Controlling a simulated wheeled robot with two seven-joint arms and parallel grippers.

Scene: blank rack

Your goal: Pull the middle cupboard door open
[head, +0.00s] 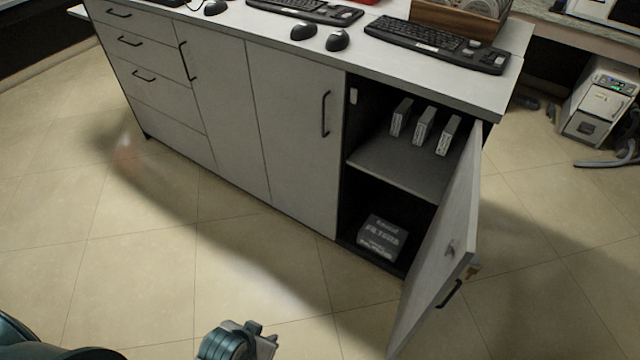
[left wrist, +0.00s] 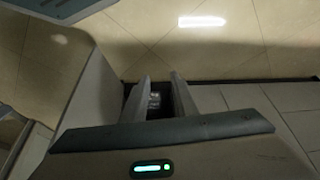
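The middle cupboard door (head: 290,130) is a flat grey panel in the head view and stands shut. Its dark vertical handle (head: 326,113) is near its right edge. My left gripper (head: 262,345) is at the bottom edge of the head view, partly cut off, well apart from the door and handle. In the left wrist view its two fingers (left wrist: 161,95) stand apart with nothing held between them; a dark gap with a small grey thing shows beyond. My right gripper is not in view.
The right door (head: 440,240) stands wide open and juts towards me. Inside, several small boxes (head: 423,127) stand on the shelf and a filters box (head: 381,238) lies below. Another shut door (head: 225,110) and drawers (head: 150,75) are left. The floor before the cupboard is clear.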

